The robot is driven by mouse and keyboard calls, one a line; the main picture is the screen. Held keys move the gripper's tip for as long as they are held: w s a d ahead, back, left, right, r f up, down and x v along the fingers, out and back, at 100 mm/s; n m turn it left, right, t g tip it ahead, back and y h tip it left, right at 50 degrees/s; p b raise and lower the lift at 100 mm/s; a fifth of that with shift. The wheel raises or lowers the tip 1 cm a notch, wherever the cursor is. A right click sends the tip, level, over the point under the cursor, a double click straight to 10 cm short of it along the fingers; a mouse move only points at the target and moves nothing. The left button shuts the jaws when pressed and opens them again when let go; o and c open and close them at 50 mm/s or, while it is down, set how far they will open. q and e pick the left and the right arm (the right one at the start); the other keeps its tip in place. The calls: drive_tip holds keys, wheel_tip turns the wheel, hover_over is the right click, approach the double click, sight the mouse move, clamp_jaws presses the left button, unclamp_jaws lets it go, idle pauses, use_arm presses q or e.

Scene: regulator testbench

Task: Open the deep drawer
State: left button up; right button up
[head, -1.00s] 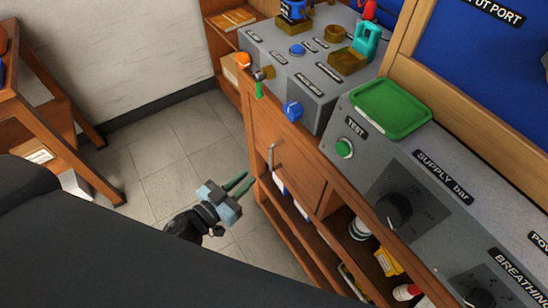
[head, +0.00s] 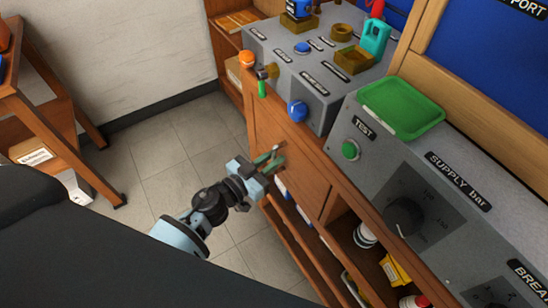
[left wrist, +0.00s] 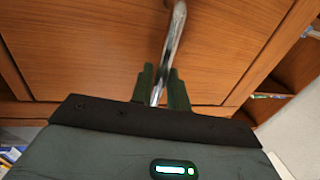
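The deep drawer (head: 287,136) is a wooden front in the bench, below the grey panel boxes. It looks closed. Its metal bar handle (left wrist: 174,40) runs down the drawer front in the left wrist view. My left gripper (head: 277,158) is at the handle. Its two dark green fingers (left wrist: 161,85) stand on either side of the lower part of the bar, with a small gap still showing beside it, so I take them as open around it. In the head view the fingers hide much of the handle. My right gripper is not in view.
Open shelves to the right of the drawer hold a white-and-dark container (head: 364,236) and a yellow box (head: 395,270). Tiled floor (head: 150,170) lies clear left of the bench.

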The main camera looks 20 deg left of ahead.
use_arm(q)
drive_tip(key=shift+w+d, duration=0.2)
drive_tip(key=shift+w, duration=0.15)
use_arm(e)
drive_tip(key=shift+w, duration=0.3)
use_arm(q)
drive_tip(key=shift+c, duration=0.4)
clamp_jaws()
drive_tip(key=shift+s+a, duration=0.1)
drive_tip(key=shift+s, duration=0.05)
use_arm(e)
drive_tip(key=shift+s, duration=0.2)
